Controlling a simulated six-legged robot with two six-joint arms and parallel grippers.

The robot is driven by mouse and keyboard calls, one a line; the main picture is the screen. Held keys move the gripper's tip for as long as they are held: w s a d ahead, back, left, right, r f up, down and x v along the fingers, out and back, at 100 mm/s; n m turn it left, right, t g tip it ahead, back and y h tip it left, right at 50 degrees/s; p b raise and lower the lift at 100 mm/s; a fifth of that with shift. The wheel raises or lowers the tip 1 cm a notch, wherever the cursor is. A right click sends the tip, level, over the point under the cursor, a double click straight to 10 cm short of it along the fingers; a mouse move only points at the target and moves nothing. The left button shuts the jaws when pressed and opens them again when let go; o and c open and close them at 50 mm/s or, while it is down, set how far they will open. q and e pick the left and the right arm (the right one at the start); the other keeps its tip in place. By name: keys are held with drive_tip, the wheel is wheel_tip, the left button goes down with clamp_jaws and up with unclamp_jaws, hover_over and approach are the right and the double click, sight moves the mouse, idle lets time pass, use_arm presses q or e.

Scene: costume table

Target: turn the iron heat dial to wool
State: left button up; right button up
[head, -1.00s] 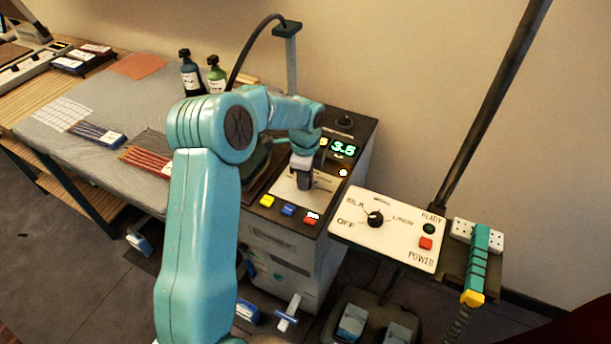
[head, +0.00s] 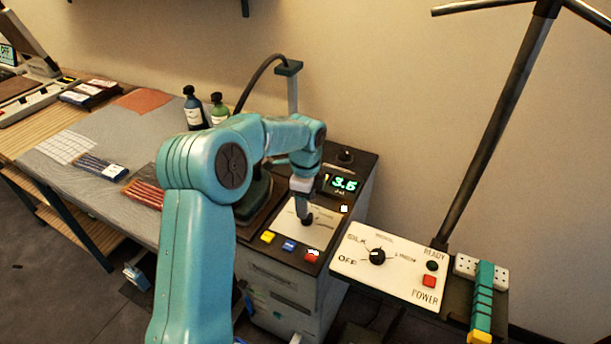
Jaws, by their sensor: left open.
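My left gripper (head: 304,213) points down over a white plate (head: 318,236) on top of the dark-topped cabinet. Its tips are at a small dark knob on that plate, and they hide most of the knob and its markings. The gripper is open; I cannot tell whether it touches the knob. A dark iron (head: 256,196) sits left of the plate, partly behind my arm. A separate white panel at the right has a black dial (head: 377,257) with OFF, SILK and LINEN labels and a less legible top label. My right gripper is not in view.
A green display (head: 344,184) and yellow, blue and red buttons (head: 289,245) surround the plate. The right panel has a red POWER button (head: 429,281). Bottles (head: 193,110) stand behind my arm.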

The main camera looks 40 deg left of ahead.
use_arm(q)
wheel_tip(320, 180, up, 12)
drive_tip(key=shift+f, duration=0.1)
idle(0.5)
